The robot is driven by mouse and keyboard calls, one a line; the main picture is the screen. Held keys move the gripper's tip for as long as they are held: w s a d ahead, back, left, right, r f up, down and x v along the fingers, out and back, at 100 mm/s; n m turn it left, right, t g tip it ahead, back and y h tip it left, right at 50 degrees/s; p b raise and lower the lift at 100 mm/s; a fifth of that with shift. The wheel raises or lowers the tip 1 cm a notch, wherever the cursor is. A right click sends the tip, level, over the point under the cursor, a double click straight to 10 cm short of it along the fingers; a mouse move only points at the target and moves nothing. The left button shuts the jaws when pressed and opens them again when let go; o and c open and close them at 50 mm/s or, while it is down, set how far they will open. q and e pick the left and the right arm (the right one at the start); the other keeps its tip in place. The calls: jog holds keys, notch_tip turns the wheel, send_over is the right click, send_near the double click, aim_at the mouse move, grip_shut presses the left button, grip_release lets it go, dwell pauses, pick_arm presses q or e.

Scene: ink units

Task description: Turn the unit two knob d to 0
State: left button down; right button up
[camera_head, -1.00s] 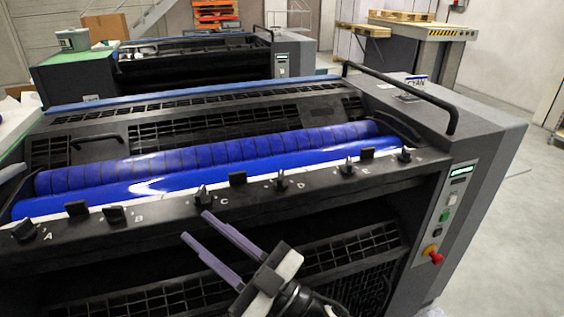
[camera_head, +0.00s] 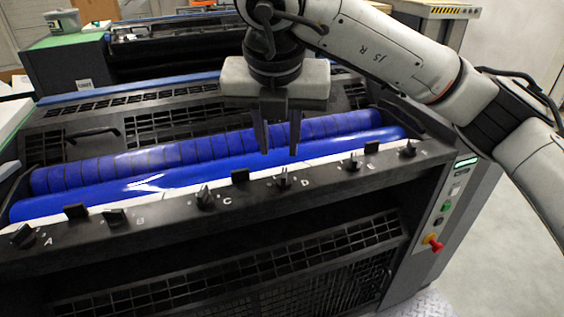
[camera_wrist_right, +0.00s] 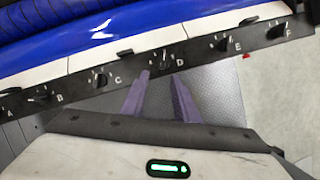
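Knob D (camera_head: 283,180) is a small black knob on the black front rail of the ink unit, with white marks around it and the letter D beside it. It also shows in the right wrist view (camera_wrist_right: 164,58), just beyond the fingertips. My right gripper (camera_head: 279,153) points down above and slightly behind knob D in the head view. Its two purple-grey fingers are apart with nothing between them, as the right wrist view also shows (camera_wrist_right: 159,73). The pointer's exact setting is too small to read. My left gripper is out of view.
Knob C (camera_head: 204,198) and knob E (camera_head: 352,162) flank knob D on the rail. Black tabs (camera_head: 240,176) stand between knobs. The blue ink roller (camera_head: 110,176) lies behind the rail. A red emergency button (camera_head: 433,243) sits on the right side panel.

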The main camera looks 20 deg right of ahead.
aim_at(284, 173)
jog(key=x, duration=0.6)
jog(key=d+p+x, duration=0.1)
jog(key=x, duration=0.3)
jog(key=shift+w+r, duration=0.2)
grip_shut()
